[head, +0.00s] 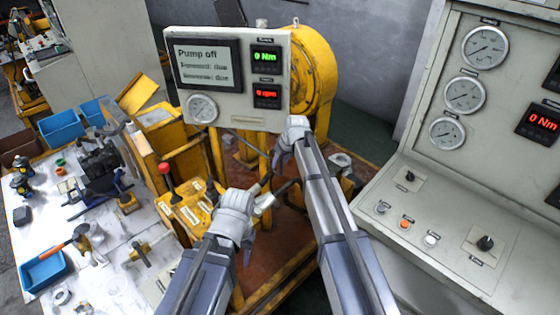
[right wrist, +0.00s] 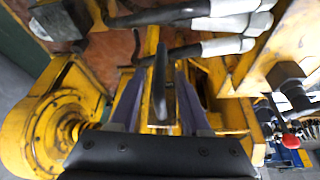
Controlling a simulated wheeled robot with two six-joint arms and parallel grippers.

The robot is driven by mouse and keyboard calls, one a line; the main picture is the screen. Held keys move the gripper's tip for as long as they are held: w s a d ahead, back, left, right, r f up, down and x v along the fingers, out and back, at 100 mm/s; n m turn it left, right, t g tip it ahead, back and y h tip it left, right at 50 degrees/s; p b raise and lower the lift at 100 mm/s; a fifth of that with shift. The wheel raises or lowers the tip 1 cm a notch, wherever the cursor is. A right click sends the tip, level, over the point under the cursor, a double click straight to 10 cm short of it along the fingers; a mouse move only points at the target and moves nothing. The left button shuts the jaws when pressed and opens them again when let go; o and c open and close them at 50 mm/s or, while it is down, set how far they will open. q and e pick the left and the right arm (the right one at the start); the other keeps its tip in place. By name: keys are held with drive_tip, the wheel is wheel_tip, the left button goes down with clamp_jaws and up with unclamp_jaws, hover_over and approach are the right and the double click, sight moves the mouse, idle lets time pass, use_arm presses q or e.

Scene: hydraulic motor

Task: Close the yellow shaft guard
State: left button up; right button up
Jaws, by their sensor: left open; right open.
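A yellow framework (right wrist: 150,45), likely part of the shaft guard, lies ahead of my right gripper (right wrist: 160,72) in the right wrist view. A dark upright piece, perhaps a handle, shows between its two parted fingers; contact cannot be told.
The pump display panel (head: 228,80) and the round yellow housing (head: 318,75) stand just behind my right wrist. A red-knobbed lever (head: 164,169) rises at left. A cluttered white workbench (head: 110,245) is left, a grey gauge console (head: 450,190) right.

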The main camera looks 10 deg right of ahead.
use_arm(q)
wheel_tip(320, 180, up, 6)
drive_tip(key=p, duration=0.5)
use_arm(e)
drive_tip(key=v, duration=0.6)
drive_tip(key=shift+r, duration=0.2)
use_arm(q)
drive_tip(key=shift+f, duration=0.1)
use_arm(e)
drive_tip(key=shift+s, duration=0.1)
use_arm(q)
wheel_tip(320, 180, down, 5)
drive_tip(key=b, duration=0.4)
drive_tip(key=shift+b, duration=0.35)
use_arm(e)
drive_tip(key=s+a+f+g+h, duration=0.1)
drive_tip(key=s+f, duration=0.1)
drive_tip(key=s, duration=0.9)
drive_tip(key=s+a+f+m+g+h, duration=0.1)
drive_tip(key=s+a+f+g, duration=0.1)
drive_tip(key=s, duration=0.9)
drive_tip(key=s+a+f+g+h, duration=0.1)
drive_tip(key=s+a+f, duration=0.1)
drive_tip(key=s, duration=0.9)
drive_tip(key=shift+s+f+m+g, duration=0.2)
drive_tip(key=shift+f+m+g, duration=0.05)
drive_tip(key=shift+m+g, duration=0.05)
